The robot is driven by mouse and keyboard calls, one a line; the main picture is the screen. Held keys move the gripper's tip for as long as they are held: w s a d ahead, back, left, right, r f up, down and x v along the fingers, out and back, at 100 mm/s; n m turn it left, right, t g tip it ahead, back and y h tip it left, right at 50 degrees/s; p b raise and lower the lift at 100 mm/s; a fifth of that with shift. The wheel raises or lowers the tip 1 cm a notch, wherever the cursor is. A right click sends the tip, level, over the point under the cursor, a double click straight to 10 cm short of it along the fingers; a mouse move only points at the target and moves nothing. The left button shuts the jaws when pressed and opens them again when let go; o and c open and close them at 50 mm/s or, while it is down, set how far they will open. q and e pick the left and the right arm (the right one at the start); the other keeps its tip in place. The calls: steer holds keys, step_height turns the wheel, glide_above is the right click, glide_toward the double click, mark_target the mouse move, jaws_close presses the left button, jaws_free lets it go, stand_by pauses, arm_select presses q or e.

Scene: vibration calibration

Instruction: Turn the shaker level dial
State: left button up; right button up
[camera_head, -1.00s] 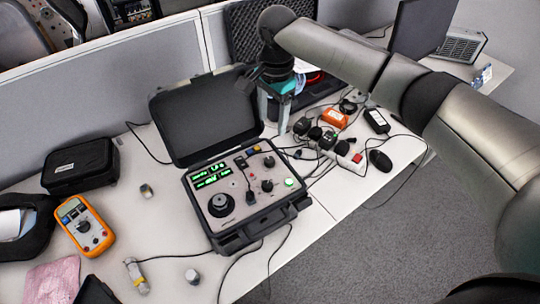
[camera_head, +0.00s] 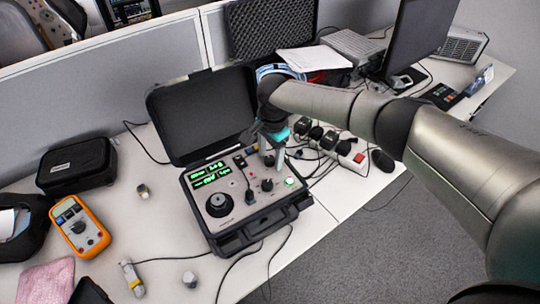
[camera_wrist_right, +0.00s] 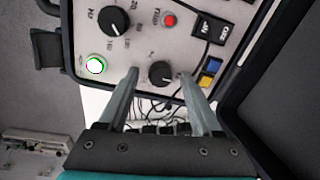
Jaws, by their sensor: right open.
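The open black calibrator case (camera_head: 256,226) stands on the desk, its panel facing up. My right gripper (camera_head: 273,163) is over the panel's back right part, fingers pointing down. In the right wrist view, my open right gripper (camera_wrist_right: 159,75) has a small black knob (camera_wrist_right: 161,73) between its fingertips, with gaps on both sides. This knob is hidden behind the gripper in the head view. I cannot read its label. Another black knob (camera_wrist_right: 113,20) marked Hz sits beside the lit green button (camera_wrist_right: 95,65). A large black dial (camera_head: 219,204) is at the panel's front left.
The raised case lid (camera_head: 200,115) stands behind the panel. A power strip (camera_head: 350,158) with plugs and cables is to the right. An orange multimeter (camera_head: 79,226) and a black pouch (camera_head: 76,166) lie left. A red button (camera_wrist_right: 169,20) is near the knobs.

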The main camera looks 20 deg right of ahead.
steer(key=shift+c, duration=0.3)
jaws_close()
stand_by(0.3)
